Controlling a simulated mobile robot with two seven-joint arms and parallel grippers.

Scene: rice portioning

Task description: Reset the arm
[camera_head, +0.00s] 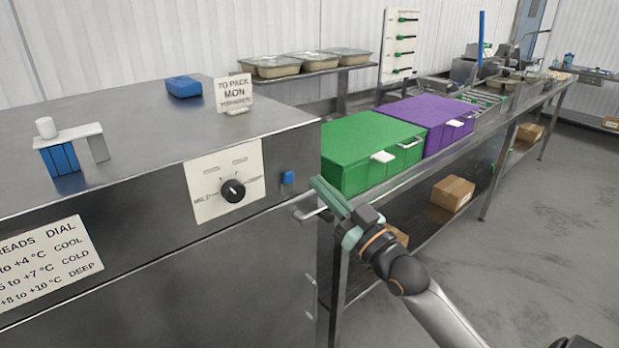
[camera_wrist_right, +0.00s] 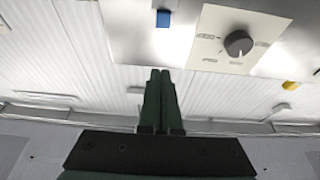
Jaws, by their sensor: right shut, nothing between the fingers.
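My right gripper (camera_head: 328,196) is in front of the right end of the steel cabinet, near a metal handle (camera_head: 305,212). Its green fingers are closed together and hold nothing; they also show in the right wrist view (camera_wrist_right: 160,80). A black dial (camera_head: 233,190) on a white plate (camera_head: 206,205) is on the cabinet front, left of the gripper. The dial also shows in the right wrist view (camera_wrist_right: 238,43). A blue button (camera_head: 288,177) sits right of the dial, just up and left of the fingers. My left gripper is not in view.
The steel cabinet top (camera_head: 130,110) carries a "TO PACK MON" sign (camera_head: 235,90) and blue items (camera_head: 183,86). A green box (camera_head: 350,150) and a purple box (camera_head: 425,112) stand on a bench to the right. Cardboard boxes (camera_head: 453,193) lie below. The floor (camera_head: 550,240) at right is clear.

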